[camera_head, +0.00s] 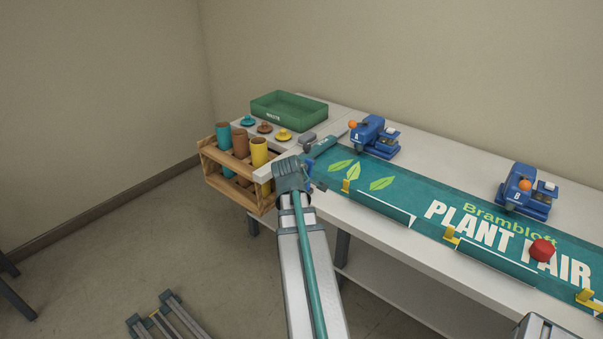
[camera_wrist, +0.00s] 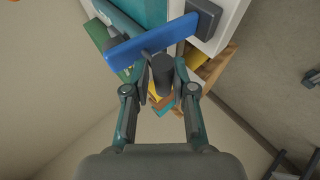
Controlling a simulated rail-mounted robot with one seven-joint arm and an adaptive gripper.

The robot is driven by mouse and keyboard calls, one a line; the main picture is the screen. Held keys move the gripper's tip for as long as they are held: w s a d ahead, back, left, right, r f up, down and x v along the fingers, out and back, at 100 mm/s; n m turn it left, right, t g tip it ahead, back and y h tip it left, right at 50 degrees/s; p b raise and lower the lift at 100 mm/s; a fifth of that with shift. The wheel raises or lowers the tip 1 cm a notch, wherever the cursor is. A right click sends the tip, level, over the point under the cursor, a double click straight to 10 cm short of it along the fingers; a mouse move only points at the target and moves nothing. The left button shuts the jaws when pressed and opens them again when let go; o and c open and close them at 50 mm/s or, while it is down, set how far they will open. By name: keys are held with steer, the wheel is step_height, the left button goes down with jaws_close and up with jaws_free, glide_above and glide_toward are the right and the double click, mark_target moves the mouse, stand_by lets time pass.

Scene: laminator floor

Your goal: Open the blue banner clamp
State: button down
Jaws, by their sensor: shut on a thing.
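The blue banner clamp is at the left end of the table, at the banner's edge. In the wrist view its blue bar (camera_wrist: 125,49) runs across the top, with a dark grey block (camera_wrist: 203,18) at one end. A dark round handle (camera_wrist: 163,78) projects from the bar towards me. My gripper (camera_wrist: 162,68) is shut on this handle, one finger on each side. In the head view my arm hides most of the clamp; only bits of blue (camera_head: 309,171) show beside it. The teal banner (camera_head: 410,199) lies along the table.
Two blue machines (camera_head: 375,138) (camera_head: 527,192) with orange knobs stand along the table's back. Yellow brackets (camera_head: 451,237) and a red knob (camera_head: 543,250) are at the banner.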

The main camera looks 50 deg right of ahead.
steer(key=shift+s+a+f, duration=0.15)
steer(key=shift+a+f, duration=0.1)
steer(key=shift+f, duration=0.35)
steer(key=c, duration=1.2)
jaws_free()
steer(key=shift+o, duration=0.6)
steer(key=shift+d+f, duration=0.1)
steer(key=shift+d+r, duration=0.1)
steer(key=shift+r, duration=0.15)
steer(key=v, duration=0.7)
steer(key=shift+r, duration=0.25)
